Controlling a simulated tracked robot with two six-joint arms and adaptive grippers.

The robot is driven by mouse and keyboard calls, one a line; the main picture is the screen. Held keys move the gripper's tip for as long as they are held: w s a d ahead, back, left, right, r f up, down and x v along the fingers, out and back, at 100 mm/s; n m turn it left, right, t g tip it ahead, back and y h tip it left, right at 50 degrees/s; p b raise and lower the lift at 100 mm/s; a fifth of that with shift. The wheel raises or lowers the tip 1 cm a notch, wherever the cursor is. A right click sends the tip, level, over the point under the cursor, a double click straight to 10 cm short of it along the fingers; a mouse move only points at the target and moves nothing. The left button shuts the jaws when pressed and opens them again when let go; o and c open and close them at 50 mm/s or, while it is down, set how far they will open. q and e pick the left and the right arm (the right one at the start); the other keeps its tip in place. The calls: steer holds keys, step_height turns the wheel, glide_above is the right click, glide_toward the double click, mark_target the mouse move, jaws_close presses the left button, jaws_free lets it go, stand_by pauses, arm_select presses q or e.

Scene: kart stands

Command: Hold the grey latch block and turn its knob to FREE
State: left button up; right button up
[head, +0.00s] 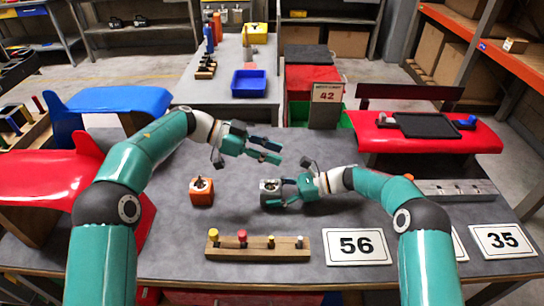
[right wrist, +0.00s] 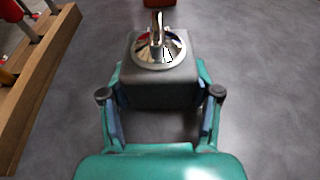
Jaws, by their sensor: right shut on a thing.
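The grey latch block (head: 269,188) stands on the grey table, right of the orange block. In the right wrist view the grey latch block (right wrist: 158,84) carries a round metal dial with a knob (right wrist: 157,36) on top; red and blue patches show on the dial, but no lettering is readable. My right gripper (head: 280,190) is shut on the block, with a finger on each side of it; it also shows in the right wrist view (right wrist: 160,100). My left gripper (head: 272,150) is open and empty, above the table behind the block, apart from it.
An orange block (head: 201,192) with a knob stands to the left. A wooden rack (head: 258,248) with several coloured pegs lies in front, beside a "56" card (head: 357,247). A red panel (head: 425,138) with a black tray is at the back right. Bare table surrounds the grey block.

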steer(key=o, duration=0.9)
steer(key=shift+d, duration=0.1)
